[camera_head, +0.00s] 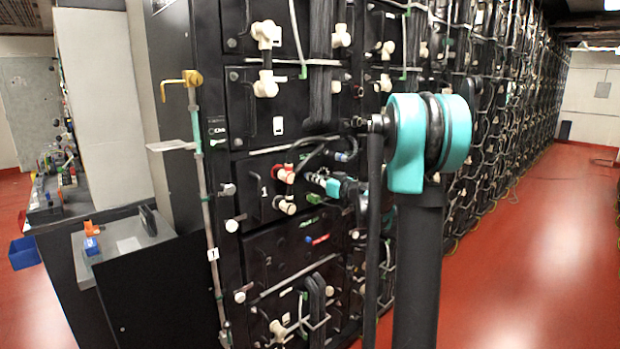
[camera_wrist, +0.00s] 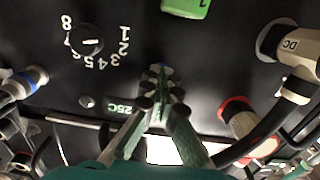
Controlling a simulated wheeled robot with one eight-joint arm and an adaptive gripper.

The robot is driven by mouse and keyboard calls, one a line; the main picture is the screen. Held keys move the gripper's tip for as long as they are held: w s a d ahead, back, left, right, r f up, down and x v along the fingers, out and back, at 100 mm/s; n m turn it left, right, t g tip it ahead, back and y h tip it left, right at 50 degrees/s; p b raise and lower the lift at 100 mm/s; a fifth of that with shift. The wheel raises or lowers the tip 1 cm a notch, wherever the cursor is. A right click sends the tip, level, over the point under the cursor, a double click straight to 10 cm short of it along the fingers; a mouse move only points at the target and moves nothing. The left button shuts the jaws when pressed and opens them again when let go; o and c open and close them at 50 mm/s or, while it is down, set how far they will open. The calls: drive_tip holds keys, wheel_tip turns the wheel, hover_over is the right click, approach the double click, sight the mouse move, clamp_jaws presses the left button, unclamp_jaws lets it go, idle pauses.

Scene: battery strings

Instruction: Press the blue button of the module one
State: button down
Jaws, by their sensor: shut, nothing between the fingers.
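Module one is the black panel (camera_head: 262,204) marked with a white "1" in the head view, midway up the near rack. My gripper (camera_head: 314,179) is in front of its right part, fingers towards the panel. In the wrist view my gripper (camera_wrist: 158,72) is shut and empty, its tips over the black panel face (camera_wrist: 215,60). A hint of blue shows at the fingertips. I cannot tell whether it is the blue button, which is otherwise hidden, or whether the tips touch the panel.
In the wrist view, a numbered dial (camera_wrist: 88,40) is left of the fingers and a green tag (camera_wrist: 186,8) above. A white DC plug (camera_wrist: 295,48) and a red-ringed connector (camera_wrist: 236,112) with cables are on the right. The red floor aisle (camera_head: 540,240) is clear.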

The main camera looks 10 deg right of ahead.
drive_tip(key=v, duration=0.8)
idle(0.7)
drive_tip(key=s+a+f+m+g+h, duration=0.1)
drive_tip(key=s+a+f+g+h, duration=0.2)
drive_tip(key=s+f, duration=0.5)
drive_tip(key=s+a+f+m+g, duration=0.1)
drive_tip(key=s+a+f+g, duration=0.4)
drive_tip(key=s, duration=0.5)
drive_tip(key=s+d+f+m+g+h, duration=0.1)
drive_tip(key=s+d+f+m+h, duration=0.1)
drive_tip(key=s+f, duration=0.5)
drive_tip(key=s+d+f+m+g+h, duration=0.1)
drive_tip(key=s+d+f+m+h, duration=0.2)
drive_tip(key=s, duration=0.9)
drive_tip(key=d+f+h, duration=0.2)
drive_tip(key=d+f, duration=0.2)
drive_tip(key=shift+s+h, duration=0.2)
drive_tip(key=shift+h, duration=0.1)
idle(1.0)
